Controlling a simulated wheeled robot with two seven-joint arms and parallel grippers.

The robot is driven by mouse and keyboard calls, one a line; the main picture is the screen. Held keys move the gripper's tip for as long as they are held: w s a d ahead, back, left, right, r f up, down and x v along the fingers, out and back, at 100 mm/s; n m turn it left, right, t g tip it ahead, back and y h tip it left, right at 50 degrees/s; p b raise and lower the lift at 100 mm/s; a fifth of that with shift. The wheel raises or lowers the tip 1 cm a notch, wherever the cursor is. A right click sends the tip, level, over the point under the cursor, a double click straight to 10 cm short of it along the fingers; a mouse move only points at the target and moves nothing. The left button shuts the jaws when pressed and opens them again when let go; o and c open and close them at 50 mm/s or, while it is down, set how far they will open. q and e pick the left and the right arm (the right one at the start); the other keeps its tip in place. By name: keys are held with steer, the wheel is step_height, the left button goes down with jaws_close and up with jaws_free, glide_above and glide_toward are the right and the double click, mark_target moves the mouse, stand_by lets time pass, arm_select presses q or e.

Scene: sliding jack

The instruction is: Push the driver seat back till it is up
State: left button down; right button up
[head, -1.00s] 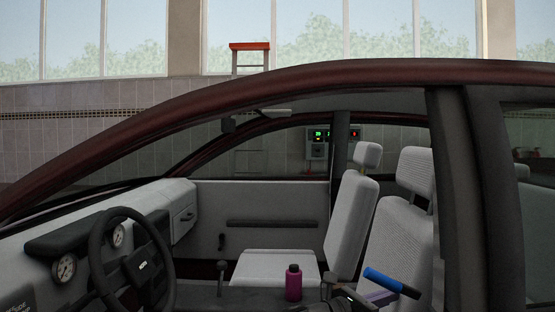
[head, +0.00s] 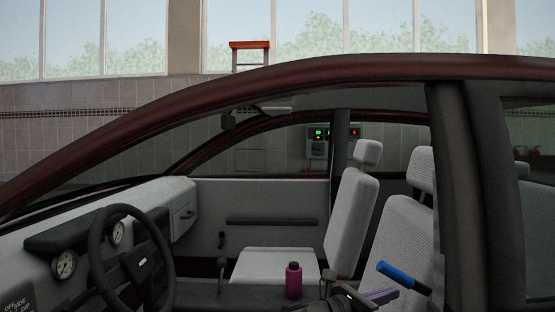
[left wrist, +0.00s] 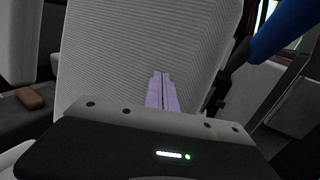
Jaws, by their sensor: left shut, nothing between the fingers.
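The driver seat back (head: 405,240) is the near light grey ribbed one at the right of the head view, behind the steering wheel. Its headrest (head: 420,169) is partly hidden by the door pillar. My left gripper (head: 382,296) is shut and empty, low in front of the seat back. In the left wrist view, the purple fingers (left wrist: 161,88) point at the ribbed face of the seat back (left wrist: 150,45). Their tips look against it or very close; I cannot tell which. My right gripper is not in view.
A blue bar (head: 403,278) with a dark end lies across the near side of the driver seat back. A magenta bottle (head: 293,281) stands between the seats. The steering wheel (head: 130,262) is at left; the dark red roof frame (head: 300,84) and pillar (head: 458,190) border the opening.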

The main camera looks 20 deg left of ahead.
arm_select(q)
steer(key=b+v, duration=0.3)
steer(key=v, duration=0.7)
steer(key=shift+s, duration=0.1)
stand_by(0.4)
